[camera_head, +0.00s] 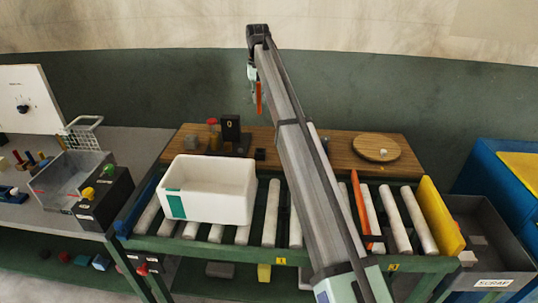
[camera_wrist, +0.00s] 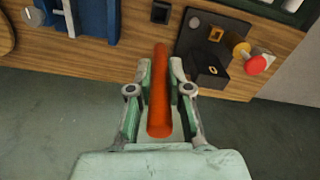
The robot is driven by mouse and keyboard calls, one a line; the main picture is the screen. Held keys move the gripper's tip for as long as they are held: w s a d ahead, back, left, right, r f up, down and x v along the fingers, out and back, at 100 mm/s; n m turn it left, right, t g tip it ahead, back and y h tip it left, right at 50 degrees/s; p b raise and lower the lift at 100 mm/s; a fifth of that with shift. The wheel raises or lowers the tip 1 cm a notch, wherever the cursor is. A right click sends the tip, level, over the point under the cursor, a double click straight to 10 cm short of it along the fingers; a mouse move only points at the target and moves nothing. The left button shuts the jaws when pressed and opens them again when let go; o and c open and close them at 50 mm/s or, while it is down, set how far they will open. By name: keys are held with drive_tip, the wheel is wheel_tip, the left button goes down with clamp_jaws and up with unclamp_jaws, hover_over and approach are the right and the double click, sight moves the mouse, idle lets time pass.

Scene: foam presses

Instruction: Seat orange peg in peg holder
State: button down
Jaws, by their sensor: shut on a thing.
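The orange peg (camera_wrist: 159,95) is clamped lengthwise between the two fingers of my gripper (camera_wrist: 160,72) in the wrist view. In the head view the orange peg (camera_head: 259,98) hangs roughly upright below my gripper (camera_head: 254,84), in the air above the back of the wooden board. A small dark square block with a recessed top (camera_wrist: 160,12) lies beyond the peg's far end, apart from it; it may be the peg holder. It also shows in the head view (camera_head: 260,154). I cannot tell for sure which piece is the holder.
A black block with a yellow ring mark (camera_head: 231,128) and a red-topped knob (camera_head: 212,122) stand on the wooden board (camera_head: 330,145). A round wooden disc (camera_head: 377,149) lies at right. A white bin (camera_head: 215,190) sits on the rollers in front. A scrap bin (camera_head: 490,245) stands right.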

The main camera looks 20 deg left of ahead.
drive_tip(key=shift+s+m, duration=0.1)
drive_tip(key=shift+m, duration=0.2)
drive_tip(key=shift+d+f, duration=0.15)
drive_tip(key=shift+f, duration=0.05)
wheel_tip(320, 180, down, 20)
drive_tip(key=p, duration=0.5)
drive_tip(key=shift+r+p, duration=0.2)
drive_tip(key=shift+p, duration=0.1)
drive_tip(key=shift+f, duration=0.2)
drive_tip(key=c, duration=1.1)
unclamp_jaws()
drive_tip(key=shift+r, duration=0.15)
wheel_tip(320, 180, up, 12)
drive_tip(key=b, duration=0.3)
drive_tip(key=shift+r, duration=0.1)
